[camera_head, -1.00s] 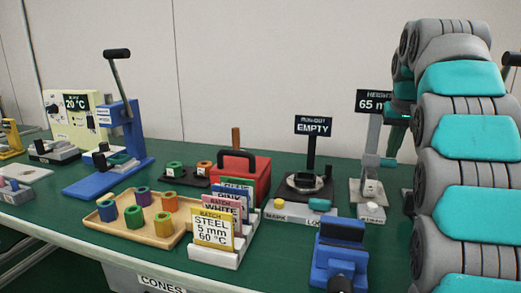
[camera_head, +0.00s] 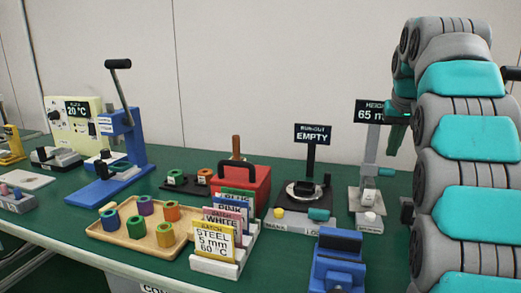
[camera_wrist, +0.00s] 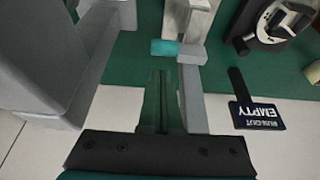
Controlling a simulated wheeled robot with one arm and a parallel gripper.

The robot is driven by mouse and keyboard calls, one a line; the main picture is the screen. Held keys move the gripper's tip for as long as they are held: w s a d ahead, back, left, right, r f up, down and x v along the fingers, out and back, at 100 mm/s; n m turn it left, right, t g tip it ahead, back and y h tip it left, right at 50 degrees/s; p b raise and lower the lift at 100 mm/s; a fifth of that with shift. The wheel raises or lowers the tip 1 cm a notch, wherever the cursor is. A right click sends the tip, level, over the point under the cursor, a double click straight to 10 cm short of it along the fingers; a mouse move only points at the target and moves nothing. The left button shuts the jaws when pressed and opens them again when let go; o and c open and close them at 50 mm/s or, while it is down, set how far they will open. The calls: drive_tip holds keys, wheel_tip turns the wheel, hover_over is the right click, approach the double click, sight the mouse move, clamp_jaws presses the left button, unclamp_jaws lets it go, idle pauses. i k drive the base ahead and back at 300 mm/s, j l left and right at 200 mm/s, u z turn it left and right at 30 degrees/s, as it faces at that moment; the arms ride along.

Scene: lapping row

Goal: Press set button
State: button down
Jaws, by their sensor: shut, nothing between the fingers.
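The height gauge (camera_head: 372,150) stands at the right of the bench, with a dark display reading "65 m", the rest cut off by my arm. A pale round button (camera_head: 369,218) sits on the small block at the front of its base. I cannot read a "set" label. My gripper (camera_head: 396,140) is shut and empty, high beside the gauge's post, above and apart from the button. In the wrist view my fingers (camera_wrist: 162,95) are together, just left of the grey post, near the gauge's teal part (camera_wrist: 178,48). The button is not clearly visible there.
The run-out gauge (camera_head: 301,192) with its "EMPTY" sign (camera_head: 312,134) stands left of the height gauge. A blue fixture (camera_head: 338,262) is in front. A red toolbox (camera_head: 243,185), card rack (camera_head: 222,264) and wooden tray (camera_head: 125,240) lie further left. My arm covers the right side.

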sight(370, 217)
drive_tip(key=k, duration=1)
